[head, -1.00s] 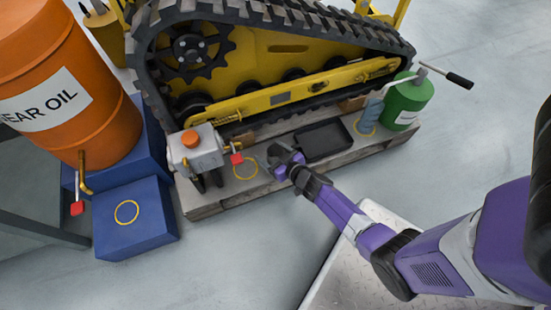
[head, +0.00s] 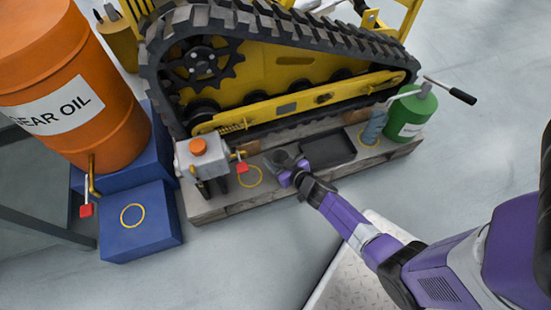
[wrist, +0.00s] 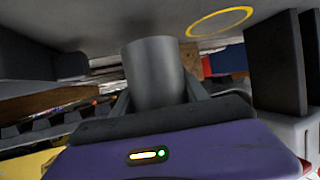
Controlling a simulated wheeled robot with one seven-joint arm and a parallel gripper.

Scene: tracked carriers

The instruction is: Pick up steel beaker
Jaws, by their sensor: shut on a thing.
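The steel beaker (wrist: 152,72) is a plain grey cylinder in the middle of the wrist view. My gripper (wrist: 158,95) is shut on it, with the fingers along both sides. In the head view the beaker (head: 283,158) is small and dark, partly covered by my gripper (head: 288,170). It is over the wooden pallet, between a yellow ring and a black tray. I cannot tell whether its base touches the pallet.
The black tray (head: 328,150) lies right of my gripper. The yellow ring (head: 249,176) and grey pump box (head: 203,158) are left. The tracked carrier (head: 290,70) stands behind. A green can (head: 411,118) is at the pallet's right end. The orange drum (head: 70,105) stands far left.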

